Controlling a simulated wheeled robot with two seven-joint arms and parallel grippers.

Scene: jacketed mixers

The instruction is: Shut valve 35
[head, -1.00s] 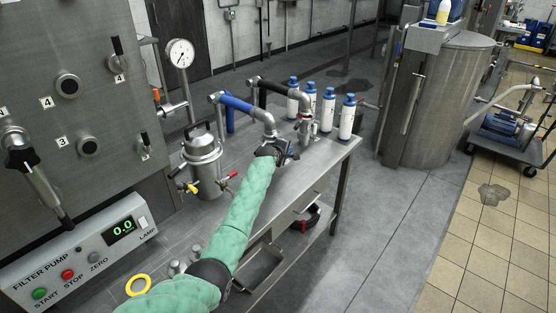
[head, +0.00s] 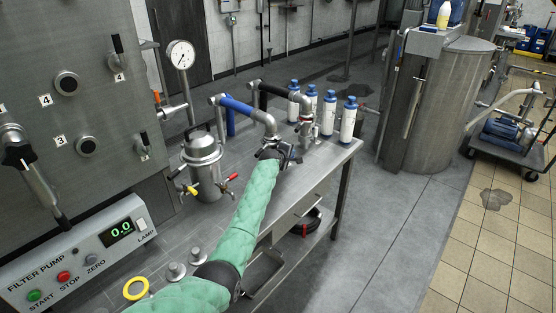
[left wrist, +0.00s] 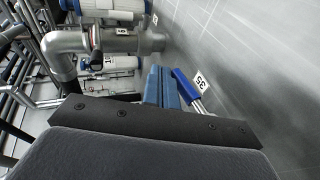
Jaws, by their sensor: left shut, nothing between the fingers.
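The tag reading 35 (left wrist: 198,81) shows in the left wrist view on the grey metal surface. Beside it is a bright blue lever handle (left wrist: 186,86) with a metal stem. My left gripper (left wrist: 161,87) is shut and empty, its blue-grey fingers just left of the blue handle in that view. I cannot tell whether they touch it. In the head view my left gripper (head: 287,153) is over the steel bench (head: 318,167), near the outlet pipes. The gripper and wrist hide the valve there.
A steel canister (head: 202,162) with red and yellow levers stands left of my arm. Curved pipes with blue (head: 237,104) and black sleeves rise behind the gripper. Several white bottles with blue caps (head: 348,120) line the back edge.

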